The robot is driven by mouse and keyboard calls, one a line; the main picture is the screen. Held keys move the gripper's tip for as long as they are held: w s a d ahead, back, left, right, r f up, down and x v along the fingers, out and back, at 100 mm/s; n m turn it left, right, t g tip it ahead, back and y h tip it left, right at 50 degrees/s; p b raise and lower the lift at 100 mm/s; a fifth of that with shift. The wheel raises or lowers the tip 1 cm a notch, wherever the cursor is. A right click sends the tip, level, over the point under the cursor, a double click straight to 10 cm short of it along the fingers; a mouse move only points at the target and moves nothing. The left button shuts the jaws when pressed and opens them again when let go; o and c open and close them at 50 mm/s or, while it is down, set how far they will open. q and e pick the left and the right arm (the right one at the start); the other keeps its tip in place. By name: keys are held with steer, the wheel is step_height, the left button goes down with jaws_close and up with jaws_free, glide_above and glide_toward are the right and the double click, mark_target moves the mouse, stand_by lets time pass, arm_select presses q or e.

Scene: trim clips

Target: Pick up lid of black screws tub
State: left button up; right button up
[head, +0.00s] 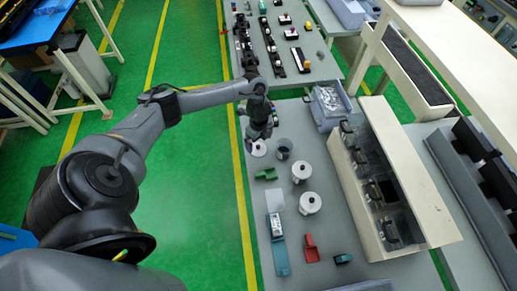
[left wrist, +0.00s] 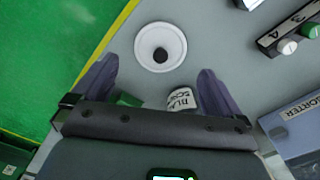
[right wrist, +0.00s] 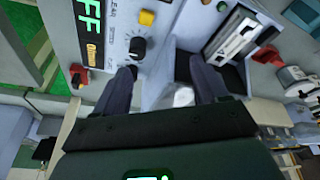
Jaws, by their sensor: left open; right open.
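A white round lid with a dark knob (left wrist: 174,36) lies on the grey table, apart from the tubs; it also shows in the head view (head: 258,150). My left gripper (left wrist: 158,70) is open and empty; in the head view it is just above the lid (head: 261,133). An open tub with dark contents (head: 284,150) stands right of the lid. A tub label in the left wrist view, partly hidden, seems to begin "BLAC" (left wrist: 182,98). My right gripper (right wrist: 164,82) is open, seen only in its own wrist view.
Two lidded white tubs (head: 310,203) stand nearer me. A green scoop (head: 266,174), a red scoop (head: 312,248) and a blue-grey box (head: 328,105) share the table. The right wrist view shows a panel with a black knob (right wrist: 138,46) close by.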

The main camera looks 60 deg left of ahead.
mark_target(259, 146)
arm_select(q)
steer(key=shift+f, duration=2.4)
steer(key=c, duration=0.9)
